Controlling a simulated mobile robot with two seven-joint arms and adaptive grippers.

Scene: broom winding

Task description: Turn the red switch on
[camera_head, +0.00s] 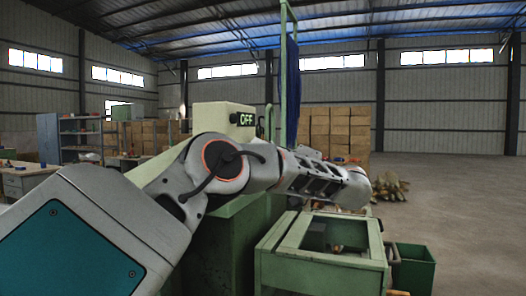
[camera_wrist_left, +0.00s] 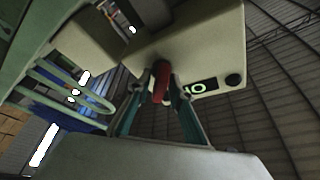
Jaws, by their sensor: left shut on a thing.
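The red switch (camera_wrist_left: 161,80) shows in the left wrist view, on the underside edge of a pale control box (camera_wrist_left: 205,45). My left gripper (camera_wrist_left: 160,92) has its two fingers on either side of the switch and is shut on it. A dark label with pale letters (camera_wrist_left: 194,88) sits beside the switch, partly covered by a finger and hard to read. In the head view the same box (camera_head: 212,114) stands behind my left arm, and its label (camera_head: 243,119) reads OFF. My left arm hides the switch and left gripper there. My right gripper is not in view.
A green machine frame (camera_head: 270,262) stands at lower right, with a green bin (camera_head: 413,268) beside it. A green post and blue cloth (camera_head: 292,90) rise behind the arm. Stacked boxes (camera_head: 340,130) stand at the back. The floor at right (camera_head: 460,200) is largely clear.

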